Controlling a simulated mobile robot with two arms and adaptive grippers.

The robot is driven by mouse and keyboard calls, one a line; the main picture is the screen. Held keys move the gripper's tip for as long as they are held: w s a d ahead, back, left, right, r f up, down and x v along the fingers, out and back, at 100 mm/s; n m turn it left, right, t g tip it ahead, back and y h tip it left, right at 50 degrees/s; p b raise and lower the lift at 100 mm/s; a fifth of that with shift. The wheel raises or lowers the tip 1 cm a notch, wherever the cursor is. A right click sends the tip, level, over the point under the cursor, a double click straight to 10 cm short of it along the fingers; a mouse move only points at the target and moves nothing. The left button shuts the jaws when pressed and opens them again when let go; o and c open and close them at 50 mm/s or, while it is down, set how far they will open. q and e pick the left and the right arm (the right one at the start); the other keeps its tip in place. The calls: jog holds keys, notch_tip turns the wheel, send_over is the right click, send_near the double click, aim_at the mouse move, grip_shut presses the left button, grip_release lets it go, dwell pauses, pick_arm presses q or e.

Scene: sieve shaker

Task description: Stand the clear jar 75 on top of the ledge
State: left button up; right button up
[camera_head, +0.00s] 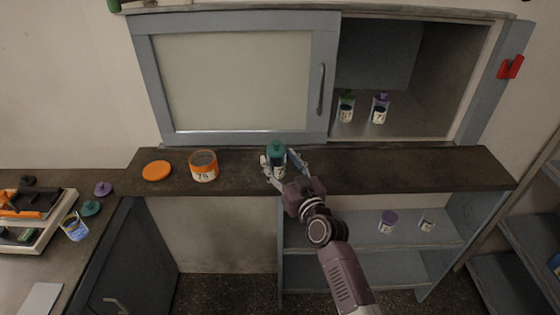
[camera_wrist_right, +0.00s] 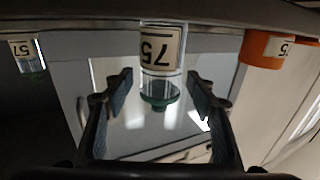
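The clear jar 75 (camera_head: 276,154), with a teal lid, stands on the dark ledge (camera_head: 390,172) in the head view. In the right wrist view, which is upside down, the jar (camera_wrist_right: 160,50) shows its "75" label and its base meets the ledge edge (camera_wrist_right: 80,20). My right gripper (camera_head: 284,163) is at the jar; in the wrist view its fingers (camera_wrist_right: 160,88) are spread on either side, with a gap between each finger and the jar. My left gripper is not in view.
An open orange jar (camera_head: 203,168) and an orange lid (camera_head: 157,171) are left on the ledge. Jars with green (camera_head: 346,106) and purple (camera_head: 381,108) lids stand in the cabinet behind. Two small containers sit on the shelf (camera_head: 350,228) below. The ledge's right part is clear.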

jog(key=shift+r, duration=0.2)
jog(key=v, duration=1.2)
jog(key=shift+b, duration=0.3)
jog(key=shift+f, duration=0.1)
jog(key=s+d+f+g+h, duration=0.1)
jog(key=s+d+f+g, duration=0.15)
jog(key=f, duration=0.95)
jog(key=s+d+f+m+g+h, duration=0.15)
jog(key=s+f, duration=0.25)
jog(key=f, duration=0.7)
jog(key=s+d+f+g+h, duration=0.1)
jog(key=s+f+g, duration=0.25)
jog(key=f, duration=0.85)
jog(key=s+d+f+g+h, duration=0.1)
jog(key=s+d+f+g, duration=0.15)
jog(key=s+f, duration=0.65)
jog(key=s+d+f+g+h, duration=0.1)
jog(key=s+d+f, duration=0.3)
jog(key=s+f, duration=0.45)
jog(key=s+d+f+g, duration=0.2)
jog(key=s+d+f, duration=0.1)
jog(key=s, duration=0.9)
jog(key=s+d+f+g+h, duration=0.1)
jog(key=s+f, duration=0.4)
jog(key=s, duration=0.7)
jog(key=d+g, duration=0.1)
jog(key=d, duration=0.1)
jog(key=shift+s+d+f+g, duration=0.2)
jog(key=shift+d+g, duration=0.1)
jog(key=shift+d, duration=0.05)
